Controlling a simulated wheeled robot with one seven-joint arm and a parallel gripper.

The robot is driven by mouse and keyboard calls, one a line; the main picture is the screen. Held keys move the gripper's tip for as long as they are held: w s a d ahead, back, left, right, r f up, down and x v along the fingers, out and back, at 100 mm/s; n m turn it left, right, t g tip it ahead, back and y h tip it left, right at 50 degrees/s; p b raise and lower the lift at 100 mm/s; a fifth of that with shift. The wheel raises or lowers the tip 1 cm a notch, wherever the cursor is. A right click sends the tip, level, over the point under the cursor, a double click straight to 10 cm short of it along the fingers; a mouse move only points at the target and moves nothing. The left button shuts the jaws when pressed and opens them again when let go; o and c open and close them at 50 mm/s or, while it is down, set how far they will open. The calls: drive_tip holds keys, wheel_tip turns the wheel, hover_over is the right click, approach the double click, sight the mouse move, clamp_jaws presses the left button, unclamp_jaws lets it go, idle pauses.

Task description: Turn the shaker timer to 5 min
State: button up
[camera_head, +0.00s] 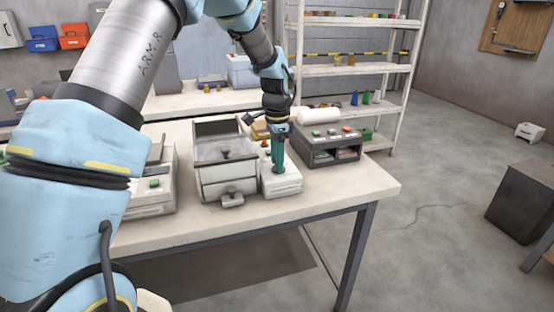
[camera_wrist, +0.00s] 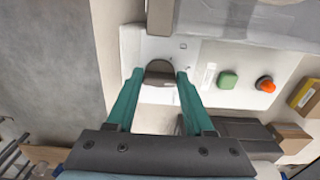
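The control unit is a white box (camera_head: 284,184) on the table, right of the drawer-like machine. In the wrist view its white panel (camera_wrist: 190,50) carries a dark round knob (camera_wrist: 158,68), likely the timer dial, then a green button (camera_wrist: 228,80) and an orange-red knob (camera_wrist: 265,84) to its right. My gripper (camera_head: 277,170) points down at the box. In the wrist view my gripper's green fingers (camera_wrist: 160,74) stand on either side of the dark knob, with what look like narrow gaps. The scale marks and the knob's setting cannot be read.
The machine with a clear-topped bin (camera_head: 225,150) stands close left of the box. A dark grey unit (camera_head: 328,148) with buttons stands close right. The table's front right corner (camera_head: 375,185) is clear. A shelf rack (camera_head: 350,70) stands behind.

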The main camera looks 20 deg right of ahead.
drive_tip(key=o, duration=0.4)
drive_tip(key=shift+o, duration=0.2)
wheel_tip(320, 180, up, 11)
drive_tip(key=b, duration=0.2)
drive_tip(key=shift+b, duration=0.35)
drive_tip(key=shift+f, duration=0.1)
